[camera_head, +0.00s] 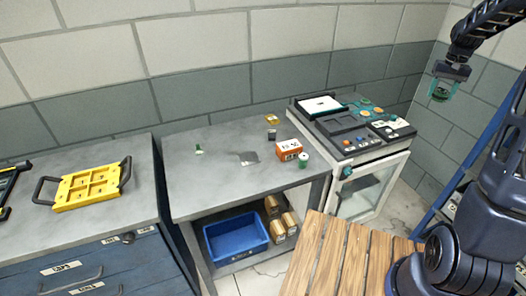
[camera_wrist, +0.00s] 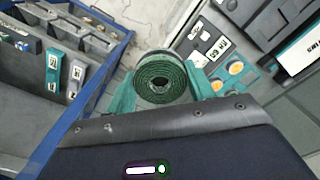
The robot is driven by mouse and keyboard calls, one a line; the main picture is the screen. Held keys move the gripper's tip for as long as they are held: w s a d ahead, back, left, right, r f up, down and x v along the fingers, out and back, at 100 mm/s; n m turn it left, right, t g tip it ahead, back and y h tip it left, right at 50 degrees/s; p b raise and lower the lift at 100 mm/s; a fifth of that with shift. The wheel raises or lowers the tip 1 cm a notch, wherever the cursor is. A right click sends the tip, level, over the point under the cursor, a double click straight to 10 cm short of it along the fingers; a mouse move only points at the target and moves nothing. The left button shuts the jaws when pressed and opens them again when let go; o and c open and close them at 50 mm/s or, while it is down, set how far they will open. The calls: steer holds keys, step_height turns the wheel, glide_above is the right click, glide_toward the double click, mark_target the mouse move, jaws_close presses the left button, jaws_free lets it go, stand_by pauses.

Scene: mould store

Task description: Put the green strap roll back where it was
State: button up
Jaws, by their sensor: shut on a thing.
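The green strap roll (camera_wrist: 148,73) is a dark green coil seen end-on in the wrist view, with a small hole in its middle. My gripper (camera_wrist: 162,86) is shut on it, one teal finger on each side. In the head view my gripper (camera_head: 441,86) is at the upper right, in the air, with the roll (camera_head: 440,93) showing as a small green ring below it. The roll's far side is hidden. No empty place for the roll can be made out for certain.
A blue-edged rack (camera_wrist: 72,100) with dark dividers and tagged items is left of the roll; a machine (camera_head: 352,126) with coloured buttons is right. The grey bench (camera_head: 205,185) bears a red-white box (camera_head: 289,150) and a green-topped can (camera_head: 304,161). A yellow tray (camera_head: 88,187) is far left.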

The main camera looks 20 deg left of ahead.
steer(key=s+a+n, duration=0.3)
steer(key=a, duration=1.7)
steer(key=s+a+n, duration=0.3)
steer(key=s+a, duration=0.1)
steer(key=a, duration=1.6)
steer(key=n, duration=0.5)
glide_above(230, 164)
step_height(230, 164, down, 20)
steer(key=shift+f, duration=2.7)
steer(key=shift+f, duration=0.1)
steer(key=o, duration=1)
steer(key=shift+o, duration=0.2)
